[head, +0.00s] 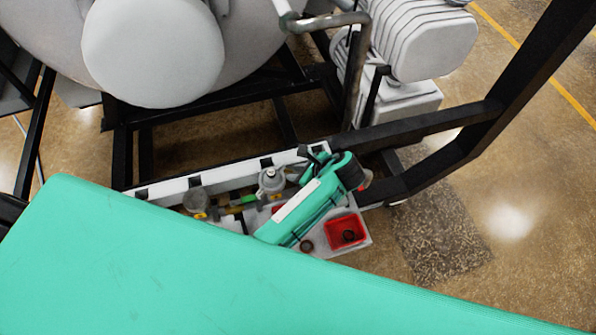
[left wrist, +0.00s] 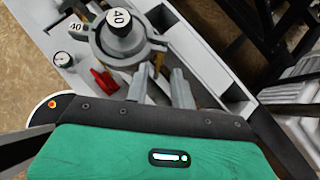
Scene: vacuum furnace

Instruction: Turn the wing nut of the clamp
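The clamp (left wrist: 128,47) is a grey ring around the neck of a vacuum fitting whose cap is marked 40. In the head view the fitting (head: 270,181) stands on the white rail. The clamp's bolt side, with a brass-coloured part (left wrist: 156,64), faces my left gripper (left wrist: 159,74). The wing nut's outline is not clear. The two grey fingers are apart, with a gap between their tips, close below the bolt side; I cannot tell whether they touch it. In the head view my left gripper (head: 290,180) is beside the fitting, its fingers mostly hidden. My right gripper is not in view.
A second fitting (head: 196,202) stands further left. A red part (left wrist: 104,80) is left of the fingers. Black frame bars (head: 430,125) and the large grey vessel (head: 152,50) surround the rail.

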